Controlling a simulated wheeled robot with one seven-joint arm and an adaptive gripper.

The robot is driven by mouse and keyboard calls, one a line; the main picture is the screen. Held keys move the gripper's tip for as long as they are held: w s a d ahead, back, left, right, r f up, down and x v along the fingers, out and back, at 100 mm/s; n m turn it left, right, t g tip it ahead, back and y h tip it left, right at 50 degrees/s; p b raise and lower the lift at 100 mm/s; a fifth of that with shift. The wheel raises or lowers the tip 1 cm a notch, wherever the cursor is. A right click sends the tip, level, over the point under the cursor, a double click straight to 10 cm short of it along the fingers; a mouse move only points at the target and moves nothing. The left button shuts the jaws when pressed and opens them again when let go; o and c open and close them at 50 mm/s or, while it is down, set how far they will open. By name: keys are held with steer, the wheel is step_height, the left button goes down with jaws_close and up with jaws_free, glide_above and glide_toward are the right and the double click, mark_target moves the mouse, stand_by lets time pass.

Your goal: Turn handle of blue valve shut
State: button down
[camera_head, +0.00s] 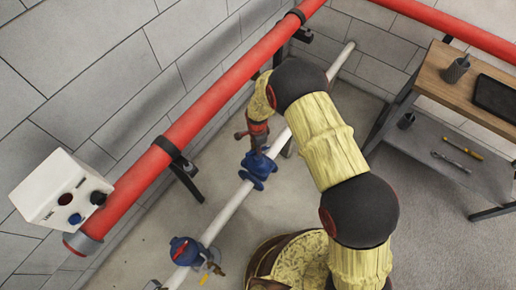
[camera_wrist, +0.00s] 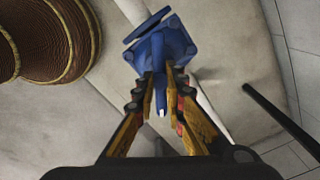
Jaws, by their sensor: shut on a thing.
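The blue valve (camera_head: 258,168) sits on the white pipe (camera_head: 228,211) near the middle of the head view. In the wrist view the blue valve body (camera_wrist: 160,48) is at the top centre, and its blue handle (camera_wrist: 160,92) points down between the fingers. My gripper (camera_wrist: 166,88) is shut on the handle, one finger on each side of it. In the head view my gripper (camera_head: 257,140) reaches down to the valve from above, and it hides the handle there.
A second blue valve (camera_head: 185,251) with a red part is lower on the pipe. A thick red pipe (camera_head: 200,128) runs along the wall. A white control box (camera_head: 60,190) is at left. A wooden bench (camera_head: 447,75) with a shelf below stands at right.

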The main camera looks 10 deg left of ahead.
steer(key=m, duration=0.5)
steer(key=shift+d+m, duration=0.15)
steer(key=shift+m, duration=0.15)
steer(key=m, duration=0.5)
steer(key=shift+s+f+m, duration=0.1)
steer(key=shift+s+m, duration=0.05)
steer(key=shift+m, duration=0.15)
steer(key=shift+d, duration=0.1)
steer(key=c, duration=2.1)
jaws_free()
steer(key=shift+o, duration=1.3)
step_height(320, 180, up, 12)
